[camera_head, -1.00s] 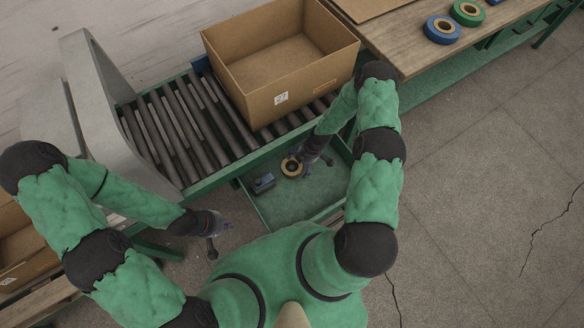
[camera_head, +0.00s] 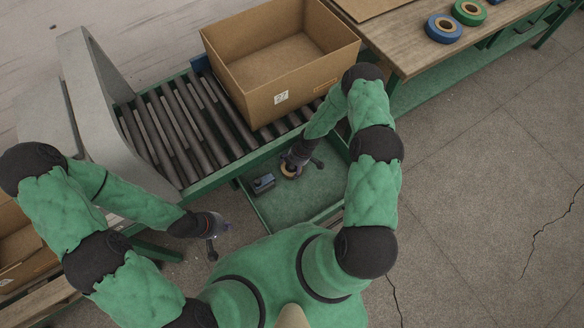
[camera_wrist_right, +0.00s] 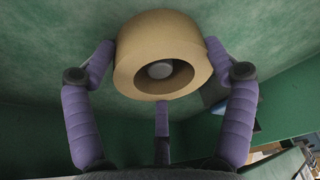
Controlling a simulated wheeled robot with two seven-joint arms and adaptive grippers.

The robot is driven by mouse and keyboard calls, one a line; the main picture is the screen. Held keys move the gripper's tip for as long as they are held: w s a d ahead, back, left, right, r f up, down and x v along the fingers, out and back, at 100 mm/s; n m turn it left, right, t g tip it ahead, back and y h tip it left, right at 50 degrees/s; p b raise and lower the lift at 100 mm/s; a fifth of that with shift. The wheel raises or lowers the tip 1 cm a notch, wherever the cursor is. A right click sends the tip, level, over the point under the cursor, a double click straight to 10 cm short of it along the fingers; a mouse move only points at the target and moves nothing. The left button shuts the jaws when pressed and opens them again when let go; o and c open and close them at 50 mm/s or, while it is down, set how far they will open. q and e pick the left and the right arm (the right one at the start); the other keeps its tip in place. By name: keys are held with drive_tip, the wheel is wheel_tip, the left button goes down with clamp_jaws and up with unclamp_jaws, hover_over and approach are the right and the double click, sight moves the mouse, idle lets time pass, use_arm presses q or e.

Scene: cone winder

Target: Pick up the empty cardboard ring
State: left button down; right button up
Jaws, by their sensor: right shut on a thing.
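The cardboard ring (camera_head: 289,171) is a tan, hollow roll over the green tray (camera_head: 312,205) below the conveyor. In the right wrist view the ring (camera_wrist_right: 152,55) sits between the purple fingers, its dark hole facing the camera. My right gripper (camera_head: 297,163) is shut on the ring; its fingers (camera_wrist_right: 160,75) touch the sides of it. In the head view the gripper covers part of the ring. I cannot tell whether the ring still touches the tray. My left gripper (camera_head: 214,238) hangs apart from the ring at lower left, with nothing seen in it; its finger opening is too small to judge.
A small dark device (camera_head: 263,183) lies in the tray, left of the ring. A large open cardboard box (camera_head: 270,100) stands on the roller conveyor (camera_head: 165,130) just above. A wooden table (camera_head: 400,50) at upper right holds blue and green rolls (camera_head: 443,28).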

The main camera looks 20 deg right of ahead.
drive_tip(key=shift+r+p, duration=0.5)
drive_tip(key=shift+r, duration=1)
drive_tip(key=shift+d+f+b, duration=0.1)
drive_tip(key=shift+f+b, duration=0.1)
drive_tip(key=shift+b, duration=0.1)
drive_tip(key=shift+t, duration=0.3)
drive_tip(key=shift+s+t+b, duration=0.35)
drive_tip(key=shift+t+b, duration=0.3)
drive_tip(key=shift+t, duration=0.05)
drive_tip(key=shift+s+t+y, duration=0.25)
drive_tip(key=shift+t+y, duration=0.05)
drive_tip(key=shift+t, duration=0.3)
drive_tip(key=s+r+p, duration=0.3)
drive_tip(key=r+p, duration=0.1)
drive_tip(key=r, duration=0.7)
drive_tip(key=shift+s+d+r+g+p, duration=0.25)
drive_tip(key=shift+s+d+g, duration=0.3)
drive_tip(key=shift+s, duration=2.95)
drive_tip(key=shift+s+d+r+g+p, duration=0.1)
drive_tip(key=shift+s+d+r+g, duration=0.3)
drive_tip(key=shift+s, duration=3.1)
drive_tip(key=shift+s+d+r+g+p, duration=0.15)
drive_tip(key=shift+s+d+g, duration=0.55)
drive_tip(key=shift+s, duration=2.8)
